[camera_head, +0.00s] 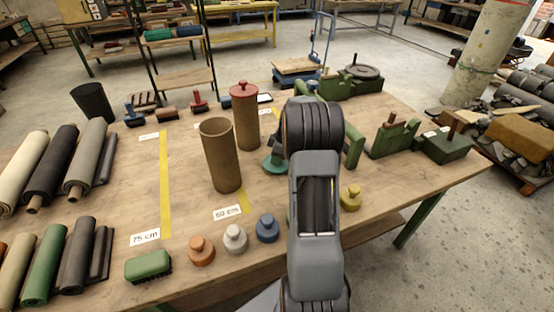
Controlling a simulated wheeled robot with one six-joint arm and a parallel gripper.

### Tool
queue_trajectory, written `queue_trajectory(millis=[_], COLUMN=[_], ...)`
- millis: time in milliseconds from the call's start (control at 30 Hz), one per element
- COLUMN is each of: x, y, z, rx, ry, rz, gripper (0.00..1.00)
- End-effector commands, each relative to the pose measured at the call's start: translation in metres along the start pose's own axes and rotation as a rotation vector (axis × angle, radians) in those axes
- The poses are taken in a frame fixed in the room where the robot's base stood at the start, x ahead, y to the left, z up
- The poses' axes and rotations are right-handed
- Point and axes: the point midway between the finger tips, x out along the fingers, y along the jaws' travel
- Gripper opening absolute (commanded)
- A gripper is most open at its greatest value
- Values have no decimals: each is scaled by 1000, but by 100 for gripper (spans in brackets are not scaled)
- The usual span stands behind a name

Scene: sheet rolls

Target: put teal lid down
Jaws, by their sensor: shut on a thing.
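The teal lid (273,166) shows just left of my arm, to the right of the open brown tube. My arm covers its right side, and I cannot tell whether it rests on the table or is held above it. My gripper is hidden behind my own arm, so its fingers and their hold do not show. The open brown tube (222,160) stands upright on the table. Behind it stands a second brown tube (246,125), capped with a red lid (243,90).
Orange (201,252), pale grey (235,239) and blue (267,229) lids line the wooden table's (195,205) front; a yellow lid (350,198) sits right of my arm. Sheet rolls (88,158) lie left. Green tools (392,138) stand right. Bare table lies left of the open tube.

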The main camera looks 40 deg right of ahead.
Motion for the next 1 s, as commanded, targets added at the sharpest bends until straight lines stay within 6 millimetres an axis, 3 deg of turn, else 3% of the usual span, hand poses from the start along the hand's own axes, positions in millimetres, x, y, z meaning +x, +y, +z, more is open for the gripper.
queue_trajectory(millis=[100,467,500,700,767,1000], x=[11,15,15,14,14,13], y=[-1,0,0,0,0,0], z=[3,4,4,4,4,4], rx=[-1,-1,-1,-1,-1,-1], ry=[-1,-1,-1,-1,-1,-1], rz=[-1,0,1,0,0,0], gripper=[10,10,33,52,58,58])
